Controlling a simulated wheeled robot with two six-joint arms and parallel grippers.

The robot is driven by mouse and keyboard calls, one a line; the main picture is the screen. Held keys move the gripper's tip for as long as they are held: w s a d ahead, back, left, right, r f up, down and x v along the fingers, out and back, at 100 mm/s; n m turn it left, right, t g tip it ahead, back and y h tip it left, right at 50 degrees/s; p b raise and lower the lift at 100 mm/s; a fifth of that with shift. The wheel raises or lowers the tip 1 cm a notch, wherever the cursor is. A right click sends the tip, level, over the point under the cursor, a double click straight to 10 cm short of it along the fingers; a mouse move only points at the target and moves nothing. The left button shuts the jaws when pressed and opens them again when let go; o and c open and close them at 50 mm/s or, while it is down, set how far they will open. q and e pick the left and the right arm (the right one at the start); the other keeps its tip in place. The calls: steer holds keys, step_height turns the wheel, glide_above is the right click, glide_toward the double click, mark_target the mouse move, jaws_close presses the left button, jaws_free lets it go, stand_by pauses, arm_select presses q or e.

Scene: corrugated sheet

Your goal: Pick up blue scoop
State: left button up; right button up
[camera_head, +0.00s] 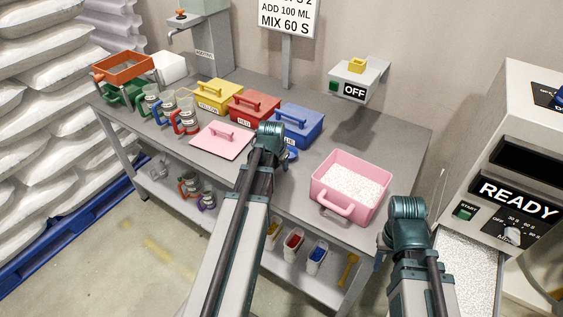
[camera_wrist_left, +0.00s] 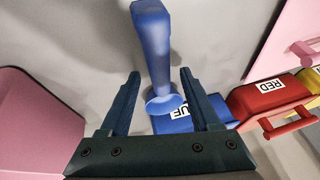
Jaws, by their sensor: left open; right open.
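A blue scoop (camera_wrist_left: 153,45) shows in the left wrist view. Its long handle runs up the picture between my left fingertips, and its rounded end lies lower, near the blue box. In the head view only a small blue part (camera_head: 292,154) shows beside my left wrist. My left gripper (camera_wrist_left: 160,74) is open, with a finger on either side of the scoop; I cannot tell whether they touch it. In the head view my left wrist (camera_head: 270,132) hides its own fingers. My right gripper (camera_head: 409,215) is over the table's right end, its fingers mostly hidden.
The blue (camera_head: 303,122), red (camera_head: 254,105) and yellow (camera_head: 216,94) lidded boxes stand behind. A pink lid (camera_head: 222,140) lies left; a pink bin (camera_head: 338,211) of white granules stands right. Cups with coloured handles (camera_head: 184,118) stand farther left. A READY machine (camera_head: 518,199) stands at far right.

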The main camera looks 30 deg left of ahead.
arm_select(q)
jaws_close()
stand_by(0.3)
steer(key=shift+r, duration=0.15)
step_height(320, 180, up, 10)
steer(key=p, duration=1)
steer(key=shift+r, duration=0.15)
